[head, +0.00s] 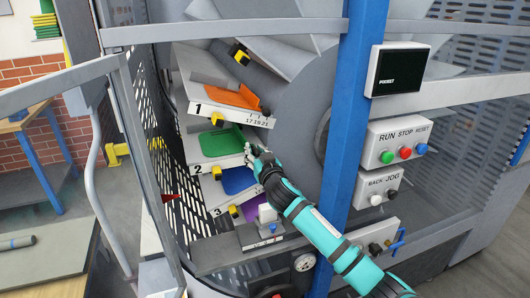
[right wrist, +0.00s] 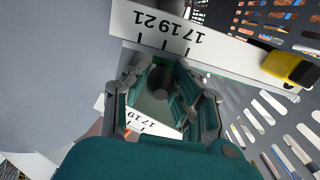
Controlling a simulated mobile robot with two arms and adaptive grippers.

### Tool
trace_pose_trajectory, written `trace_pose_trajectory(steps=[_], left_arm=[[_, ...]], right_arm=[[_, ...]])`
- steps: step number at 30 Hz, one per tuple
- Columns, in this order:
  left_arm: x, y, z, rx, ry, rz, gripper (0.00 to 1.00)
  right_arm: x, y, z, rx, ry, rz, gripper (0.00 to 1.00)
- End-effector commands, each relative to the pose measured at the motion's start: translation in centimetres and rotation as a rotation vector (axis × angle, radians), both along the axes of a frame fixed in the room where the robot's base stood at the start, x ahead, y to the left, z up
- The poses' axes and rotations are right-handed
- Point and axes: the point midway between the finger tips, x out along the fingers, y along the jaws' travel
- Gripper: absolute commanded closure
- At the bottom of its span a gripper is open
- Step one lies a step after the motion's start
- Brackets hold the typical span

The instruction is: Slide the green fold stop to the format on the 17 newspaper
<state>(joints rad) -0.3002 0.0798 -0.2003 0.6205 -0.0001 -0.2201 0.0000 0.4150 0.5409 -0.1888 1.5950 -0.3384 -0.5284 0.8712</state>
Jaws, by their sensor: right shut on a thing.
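The green fold stop (head: 222,141) is a flat green plate on the sloping pocket marked 2, below the orange plate (head: 236,97). My right gripper (head: 251,153) is at the right end of that pocket, beside the green plate. In the right wrist view the fingers (right wrist: 160,92) are closed around a dark round knob (right wrist: 158,77), with a strip of green just beyond it. A white scale with marks 17, 19 and 21 (right wrist: 160,24) appears upside down above the fingers. The fingers hide where the stop stands on its own scale. My left gripper is not in view.
A blue plate (head: 238,180) and a purple plate (head: 255,207) lie in the pockets below. A blue post (head: 355,110) stands right of the pockets, with a button box (head: 396,145). A grey rail (head: 230,31) crosses above. A perforated panel is on the left.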

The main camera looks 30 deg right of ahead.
Motion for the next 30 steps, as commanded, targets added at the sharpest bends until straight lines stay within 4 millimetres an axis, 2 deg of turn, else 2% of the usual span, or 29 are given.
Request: trace_pose_trajectory(steps=[1, 3, 11, 12, 17, 26, 30], left_arm=[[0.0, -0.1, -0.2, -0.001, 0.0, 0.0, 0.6], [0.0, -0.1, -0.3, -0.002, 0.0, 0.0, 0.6], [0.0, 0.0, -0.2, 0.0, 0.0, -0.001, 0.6], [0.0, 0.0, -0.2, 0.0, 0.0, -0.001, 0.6], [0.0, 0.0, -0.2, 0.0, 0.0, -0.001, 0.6], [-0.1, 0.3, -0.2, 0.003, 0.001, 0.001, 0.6], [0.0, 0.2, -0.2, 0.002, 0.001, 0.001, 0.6]], right_arm=[[0.2, 0.9, -0.2, 0.007, -0.001, 0.005, 1.0], [0.3, 1.4, -0.2, 0.006, 0.002, 0.004, 1.0], [0.3, 1.5, -0.2, 0.003, 0.002, 0.006, 1.0], [0.3, 1.5, -0.2, 0.003, 0.002, 0.007, 0.74], [0.3, 1.4, -0.2, 0.003, 0.002, 0.005, 0.54], [0.1, 1.4, -0.1, 0.002, 0.003, 0.002, 0.54], [-1.3, 1.7, -0.2, 0.004, 0.002, 0.003, 0.54]])
